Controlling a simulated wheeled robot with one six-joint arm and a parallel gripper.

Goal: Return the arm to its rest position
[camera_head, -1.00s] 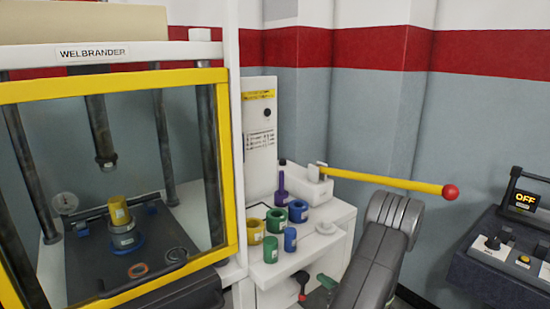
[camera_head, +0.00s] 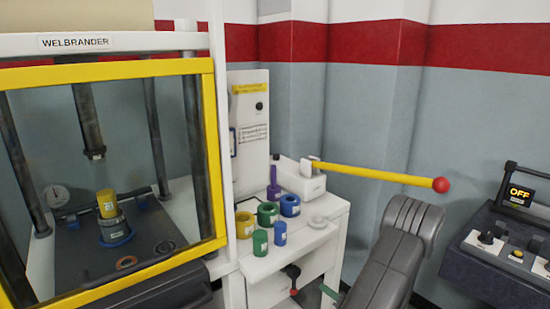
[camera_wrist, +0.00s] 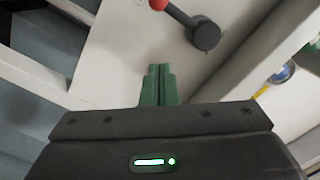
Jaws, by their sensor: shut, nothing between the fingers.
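My gripper shows in the wrist view (camera_wrist: 159,72) with its two green fingers shut together and nothing between them. It points at a white panel (camera_wrist: 125,45), below a black lever with a red knob (camera_wrist: 203,35). In the head view my grey arm rises at the lower right, in front of the white bench (camera_head: 325,235). A bit of green from my gripper (camera_head: 329,291) shows at the bottom edge, beside the bench front. The black lever (camera_head: 294,278) on the bench front is close to its left.
On the bench stand several coloured cylinders, including a yellow one (camera_head: 244,225). A yellow bar with a red ball (camera_head: 441,185) reaches right above my arm. The yellow-framed press (camera_head: 213,150) is left.

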